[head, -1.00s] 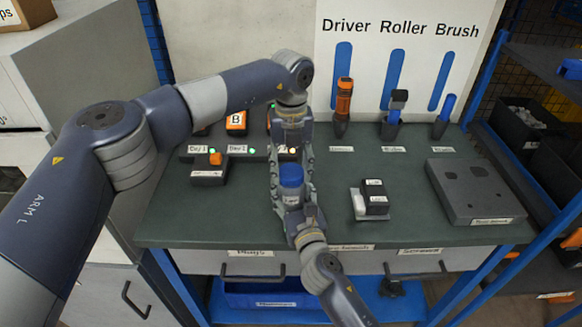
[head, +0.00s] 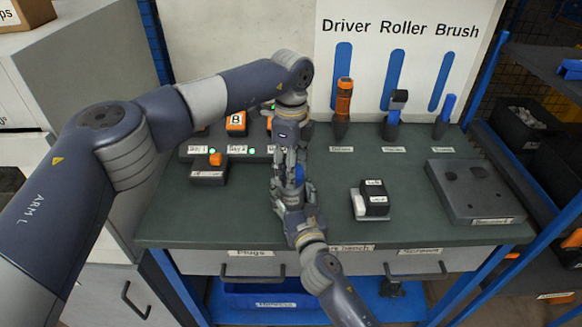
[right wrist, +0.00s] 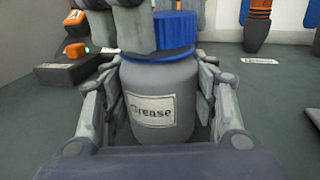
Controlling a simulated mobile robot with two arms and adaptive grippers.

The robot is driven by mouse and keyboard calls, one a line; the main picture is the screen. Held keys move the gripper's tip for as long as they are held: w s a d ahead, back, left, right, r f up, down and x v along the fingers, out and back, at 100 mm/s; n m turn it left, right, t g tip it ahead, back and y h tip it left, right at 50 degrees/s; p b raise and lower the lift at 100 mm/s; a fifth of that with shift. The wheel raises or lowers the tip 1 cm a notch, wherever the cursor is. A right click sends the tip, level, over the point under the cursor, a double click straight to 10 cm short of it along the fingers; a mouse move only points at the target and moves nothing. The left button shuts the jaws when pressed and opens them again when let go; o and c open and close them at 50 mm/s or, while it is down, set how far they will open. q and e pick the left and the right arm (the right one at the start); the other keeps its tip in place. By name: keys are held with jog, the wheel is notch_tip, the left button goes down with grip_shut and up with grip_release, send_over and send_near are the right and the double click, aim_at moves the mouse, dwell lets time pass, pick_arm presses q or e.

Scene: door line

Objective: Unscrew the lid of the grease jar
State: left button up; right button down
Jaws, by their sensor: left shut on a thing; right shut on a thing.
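The grease jar (right wrist: 158,105) is grey with a white "Grease" label and stands upright in the right wrist view. Its blue lid (right wrist: 174,32) sits on top, partly hidden by fingers. In the head view only a bit of the lid (head: 299,175) shows between the two grippers. My right gripper (head: 293,193) is shut around the jar body, its fingers on both sides in the right wrist view. My left gripper (head: 289,166) comes from above and is shut on the lid; its fingers (right wrist: 133,28) cover the lid's left part in the right wrist view.
A black-and-white block (head: 374,202) and a grey tray (head: 475,192) stand on the bench to the right. A dark charger-like box (head: 208,178) with an orange top stands left. Driver (head: 342,105), roller (head: 394,115) and brush (head: 445,112) stand at the back.

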pick_arm(q)
jog(key=shift+r, duration=0.2)
dwell(0.3)
jog(key=shift+r, duration=0.9)
jog(key=shift+r, duration=0.1)
jog(key=shift+r, duration=1.95)
pick_arm(e)
jog(key=c, duration=0.6)
grip_release()
jog(key=shift+o, duration=0.2)
jog(key=shift+s, duration=0.1)
